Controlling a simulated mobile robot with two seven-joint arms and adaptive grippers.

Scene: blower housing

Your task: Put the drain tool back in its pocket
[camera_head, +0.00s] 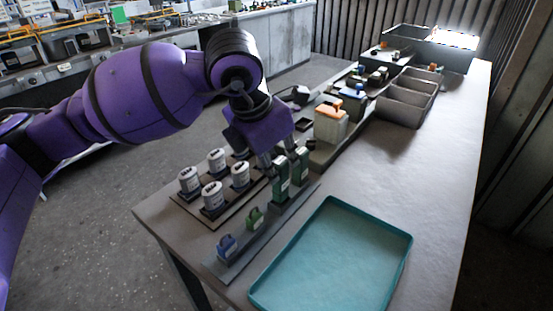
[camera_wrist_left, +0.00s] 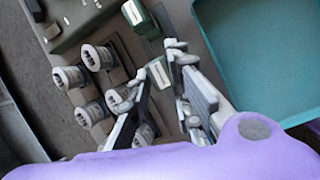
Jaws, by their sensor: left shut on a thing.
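My left gripper (camera_head: 278,158) reaches down from above to a dark strip (camera_head: 240,250) of tools on the table. It is shut on a tall green tool with a pale label (camera_head: 281,180), which stands upright at the strip. In the left wrist view, the pale top of this tool (camera_wrist_left: 158,74) shows between the fingertips (camera_wrist_left: 158,62). A second tall green tool (camera_head: 300,164) stands just beyond; it also shows in the left wrist view (camera_wrist_left: 140,18). I cannot tell which one is the drain tool, and the held tool's lower end and pocket are not clear.
A small green piece (camera_head: 254,218) and a blue piece (camera_head: 227,246) stand on the strip nearer the front. Several white canisters (camera_head: 213,196) stand close on the left. A teal tray (camera_head: 335,255) lies right. Grey bins (camera_head: 408,98) stand behind; the right tabletop is clear.

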